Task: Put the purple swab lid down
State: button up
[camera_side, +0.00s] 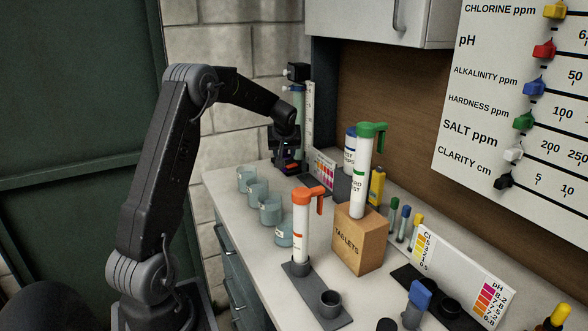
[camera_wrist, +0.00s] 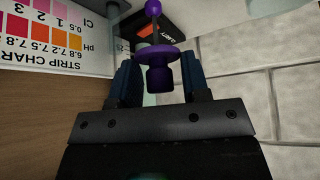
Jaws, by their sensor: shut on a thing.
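My gripper (camera_wrist: 158,85) is shut on the purple swab lid (camera_wrist: 160,75), which has a round flange and a knob between the blue finger pads in the wrist view. A thin stem with a purple ball tip (camera_wrist: 153,8) extends beyond the lid. In the side view my gripper (camera_side: 289,165) is low at the far end of the counter, beside the strip chart. Whether the lid touches anything beneath is hidden.
Several glass beakers (camera_side: 270,208) line the counter's left edge. A strip chart (camera_side: 322,170) stands right of my gripper. A clear column with a ruler (camera_side: 309,120) stands behind it. A tablets box (camera_side: 357,240) and an orange-capped tube (camera_side: 302,225) stand nearer.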

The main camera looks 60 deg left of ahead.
jog(key=shift+w+d+f, duration=0.2)
jog(key=shift+w+f, duration=0.3)
jog(key=shift+f, duration=0.5)
jog(key=shift+w+d+f, duration=0.2)
jog(key=shift+w+f, duration=0.25)
jog(key=shift+f, duration=0.5)
jog(key=shift+w+d+f, duration=0.2)
jog(key=shift+w+f, duration=0.3)
jog(key=shift+f, duration=0.5)
jog(key=shift+f, duration=0.15)
jog(key=o, duration=0.9)
jog(key=shift+d+r, duration=0.2)
jog(key=shift+r, duration=0.35)
jog(key=v, duration=1.1)
jog(key=shift+s, duration=0.15)
